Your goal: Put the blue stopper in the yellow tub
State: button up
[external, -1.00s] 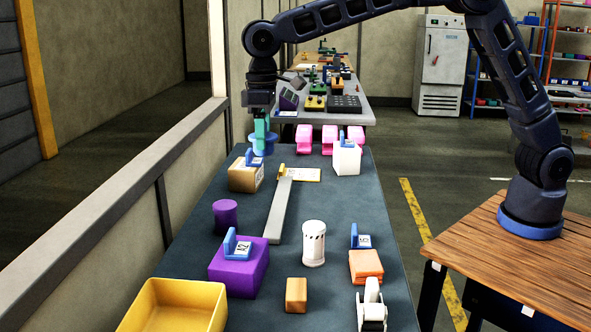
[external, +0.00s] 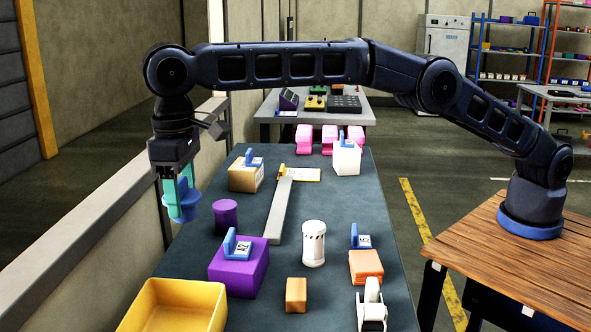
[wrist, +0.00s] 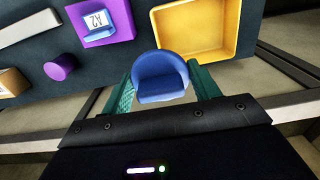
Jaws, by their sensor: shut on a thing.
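The blue stopper (wrist: 160,78) is held between the green fingers of my gripper (wrist: 160,92) in the wrist view. In the external view my gripper (external: 181,205) hangs at the left edge of the table, shut on the blue stopper (external: 186,214), partly hidden by a finger. The yellow tub (external: 178,284) stands at the table's near left corner, open and empty as far as I see. The tub (wrist: 237,48) also shows just beyond and right of the stopper in the wrist view. The stopper is in the air, apart from the tub.
A purple cylinder (external: 225,213) and a purple block (external: 239,272) with a blue A2 holder stand right of my gripper. A cardboard box (external: 244,178) is farther back. A ledge (external: 75,225) runs along the table's left side. A white cylinder (external: 313,243) stands mid-table.

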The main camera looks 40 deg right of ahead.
jog(key=s+a+f, duration=0.2)
jog(key=s+a, duration=0.1)
jog(key=s, duration=0.2)
jog(key=f, duration=1.9)
jog(key=shift+a+f, duration=0.2)
jog(key=shift+f, duration=0.1)
jog(key=shift+f, duration=0.15)
jog(key=o, duration=1.2)
jog(key=shift+c, duration=0.2)
notch_tip(320, 180, up, 12)
jog(key=shift+r, duration=0.2)
